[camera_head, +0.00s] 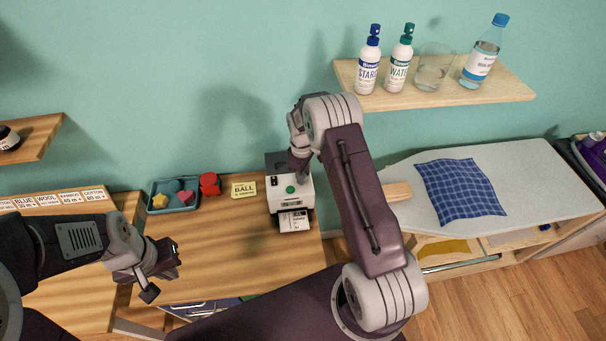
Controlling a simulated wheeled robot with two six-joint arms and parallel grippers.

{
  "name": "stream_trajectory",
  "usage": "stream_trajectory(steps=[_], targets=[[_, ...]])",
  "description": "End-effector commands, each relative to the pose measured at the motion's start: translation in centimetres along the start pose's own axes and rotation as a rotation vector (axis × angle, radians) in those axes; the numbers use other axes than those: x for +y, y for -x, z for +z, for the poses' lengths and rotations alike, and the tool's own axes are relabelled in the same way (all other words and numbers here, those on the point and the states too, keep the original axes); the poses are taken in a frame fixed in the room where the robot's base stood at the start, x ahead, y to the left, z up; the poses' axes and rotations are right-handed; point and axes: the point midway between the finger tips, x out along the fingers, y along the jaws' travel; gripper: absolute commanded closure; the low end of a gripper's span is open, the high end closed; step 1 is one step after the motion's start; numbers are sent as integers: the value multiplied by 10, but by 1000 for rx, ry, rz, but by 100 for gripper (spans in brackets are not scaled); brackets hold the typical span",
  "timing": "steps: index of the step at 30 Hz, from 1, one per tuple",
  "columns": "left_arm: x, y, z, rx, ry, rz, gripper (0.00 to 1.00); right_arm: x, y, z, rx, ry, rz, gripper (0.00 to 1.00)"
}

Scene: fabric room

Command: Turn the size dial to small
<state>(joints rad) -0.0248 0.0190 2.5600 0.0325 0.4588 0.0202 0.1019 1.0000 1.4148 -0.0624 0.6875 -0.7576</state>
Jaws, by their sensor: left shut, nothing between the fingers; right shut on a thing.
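A small white machine (279,205) with a dark top stands on the wooden table. It has a green round button (290,189), a small display and a printed label sheet (293,221) at its front. My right gripper (299,168) points down onto the top of the machine and is shut on the size dial there. The gripper hides the dial, so its setting cannot be read. My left gripper (163,272) is shut and empty, low over the left part of the table, apart from the machine.
A dark tray (151,197) with coloured shapes, a red object (210,184) and a yellow "BALL" card (244,189) lie left of the machine. Right is an ironing board (540,170) with blue checked cloth (460,188). A wall shelf (440,97) holds bottles and a glass.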

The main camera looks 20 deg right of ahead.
Motion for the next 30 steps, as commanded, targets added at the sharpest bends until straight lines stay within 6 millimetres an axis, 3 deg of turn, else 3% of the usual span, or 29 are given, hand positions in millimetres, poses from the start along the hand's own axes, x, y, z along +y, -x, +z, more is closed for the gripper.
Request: stream_trajectory(steps=[18, 19, 21, 30], targets=[[0, 0, 0, 0, 0, 0, 100, 1, 1, -1, 5, 44, 3, 100], [0, 0, 0, 0, 0, 0, 100, 1, 1, -1, 5, 44, 4, 69], [0, 0, 0, 0, 0, 0, 100, 1, 1, -1, 5, 44, 3, 50], [0, -1, 0, 0, 0, 0, 100, 1, 1, 0, 4, 42, 1, 50]])
